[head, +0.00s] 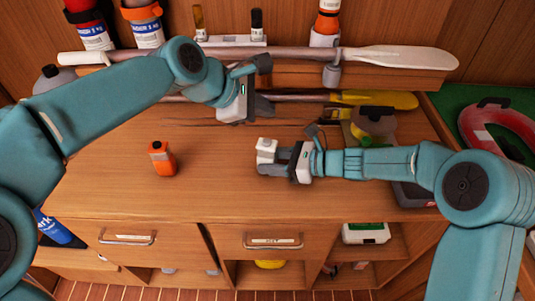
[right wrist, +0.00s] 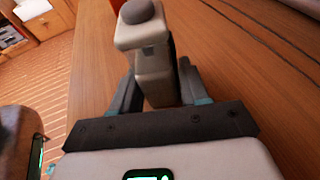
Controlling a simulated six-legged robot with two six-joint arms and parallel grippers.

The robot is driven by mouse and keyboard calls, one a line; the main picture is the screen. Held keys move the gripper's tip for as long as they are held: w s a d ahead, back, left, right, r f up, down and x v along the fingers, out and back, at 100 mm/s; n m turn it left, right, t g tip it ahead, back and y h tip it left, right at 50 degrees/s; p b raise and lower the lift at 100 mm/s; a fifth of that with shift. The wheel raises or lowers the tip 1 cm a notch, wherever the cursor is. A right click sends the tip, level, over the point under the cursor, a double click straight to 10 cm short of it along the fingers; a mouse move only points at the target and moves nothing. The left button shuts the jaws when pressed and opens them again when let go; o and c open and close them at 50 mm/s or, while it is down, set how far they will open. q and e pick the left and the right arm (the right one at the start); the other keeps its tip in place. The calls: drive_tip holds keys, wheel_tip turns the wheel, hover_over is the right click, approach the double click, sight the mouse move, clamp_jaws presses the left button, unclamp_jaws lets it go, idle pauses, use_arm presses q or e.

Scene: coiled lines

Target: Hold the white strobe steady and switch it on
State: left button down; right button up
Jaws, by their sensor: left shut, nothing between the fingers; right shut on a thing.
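The white strobe (head: 266,146) is a small, boxy white thing above the middle of the wooden worktop. My right gripper (head: 272,166) is shut on it, coming in from the right. In the right wrist view, the strobe (right wrist: 152,62) stands up between the two fingers of my right gripper (right wrist: 157,82), with a rounded grey knob (right wrist: 140,12) on its top end. My left gripper (head: 264,106) is shut and empty, behind the strobe and apart from it, towards the back of the worktop. Whether the strobe is lit cannot be told.
An orange, dark-topped device (head: 161,160) stands on the worktop to the left. A white-bladed paddle (head: 400,58) and a yellow-bladed one (head: 372,99) lie along the back. A grey and yellow thing (head: 373,122) is at the back right. The front-left worktop is clear.

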drive_tip(key=o, duration=0.9)
